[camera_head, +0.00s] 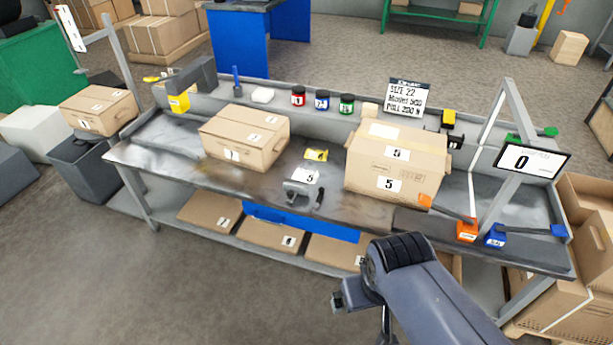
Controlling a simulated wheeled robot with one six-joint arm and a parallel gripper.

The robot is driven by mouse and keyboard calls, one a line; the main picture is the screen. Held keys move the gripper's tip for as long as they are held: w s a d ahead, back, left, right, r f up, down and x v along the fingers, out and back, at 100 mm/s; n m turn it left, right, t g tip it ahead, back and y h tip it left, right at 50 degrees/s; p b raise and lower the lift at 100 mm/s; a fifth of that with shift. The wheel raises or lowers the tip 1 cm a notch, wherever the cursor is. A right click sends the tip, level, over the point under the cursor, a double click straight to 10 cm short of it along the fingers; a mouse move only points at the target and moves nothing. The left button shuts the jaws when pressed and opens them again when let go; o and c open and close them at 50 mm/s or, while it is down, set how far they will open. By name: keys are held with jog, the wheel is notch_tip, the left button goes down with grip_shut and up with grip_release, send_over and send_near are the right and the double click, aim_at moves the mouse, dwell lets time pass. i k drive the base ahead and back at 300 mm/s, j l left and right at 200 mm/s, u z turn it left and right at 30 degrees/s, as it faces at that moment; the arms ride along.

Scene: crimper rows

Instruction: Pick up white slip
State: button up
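A white slip (306,175) with a dark mark lies flat on the workbench (330,209), between two cardboard boxes. A yellow slip (316,155) lies just behind it. A small grey tool (298,193) sits right in front of the white slip, close to its front edge. My arm comes in from the lower right. Its end, my gripper (347,296), is low in front of the bench, well apart from the slip. Its fingers cannot be made out, so open or shut does not show.
A cardboard box (246,137) stands left of the slips and a larger box (395,163) right of them. Coloured jars (322,100) stand on the back ledge. An orange-handled tool (467,230) and a blue-handled tool (496,236) sit at the right front.

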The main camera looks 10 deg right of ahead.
aim_at(308, 176)
jog(key=i+j, duration=0.15)
jog(key=i, duration=0.35)
jog(key=i+j+z, duration=0.1)
jog(key=i, duration=0.4)
jog(key=i+j, duration=0.25)
jog(key=i, duration=0.25)
jog(key=z, duration=0.05)
